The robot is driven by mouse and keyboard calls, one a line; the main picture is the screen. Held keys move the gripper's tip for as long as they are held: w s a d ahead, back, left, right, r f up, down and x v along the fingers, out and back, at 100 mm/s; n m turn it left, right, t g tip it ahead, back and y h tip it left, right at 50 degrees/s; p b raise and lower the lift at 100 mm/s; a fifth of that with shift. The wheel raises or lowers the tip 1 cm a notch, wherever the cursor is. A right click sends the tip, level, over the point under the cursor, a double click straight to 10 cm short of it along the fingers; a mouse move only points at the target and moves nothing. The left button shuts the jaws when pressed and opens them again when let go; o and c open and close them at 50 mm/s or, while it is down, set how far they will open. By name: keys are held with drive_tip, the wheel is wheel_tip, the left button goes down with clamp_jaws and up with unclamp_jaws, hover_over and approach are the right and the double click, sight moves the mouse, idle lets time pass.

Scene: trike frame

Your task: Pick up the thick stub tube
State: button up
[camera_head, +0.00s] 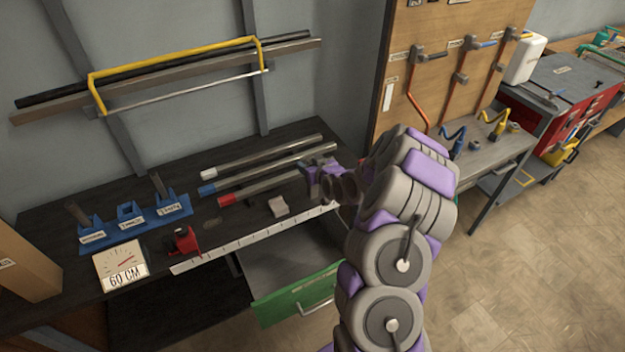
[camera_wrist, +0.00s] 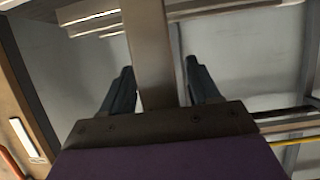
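A blue holder (camera_head: 135,232) with labelled slots stands on the dark bench. A short dark stub (camera_head: 73,211) stands upright in its left slot and another short stub (camera_head: 158,186) in its right slot; the middle slot looks empty. I cannot read the labels well enough to tell which stub is the thick one. My gripper (camera_head: 318,176) is over the right part of the bench, well right of the holder. In the wrist view my gripper (camera_wrist: 162,92) has its two dark fingers apart. A brownish bar (camera_wrist: 150,50) shows between them, with gaps on both sides; I cannot tell what it is.
Long tubes (camera_head: 265,160) with coloured ends lie on the bench. A ruler (camera_head: 250,238) runs along the front edge. A red tool (camera_head: 183,241), a grey block (camera_head: 279,206) and a 60 CM sign (camera_head: 122,268) sit nearby. A green drawer (camera_head: 295,295) is open below.

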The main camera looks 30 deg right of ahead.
clamp_jaws()
idle(0.3)
drive_tip(key=shift+r, duration=0.1)
idle(0.4)
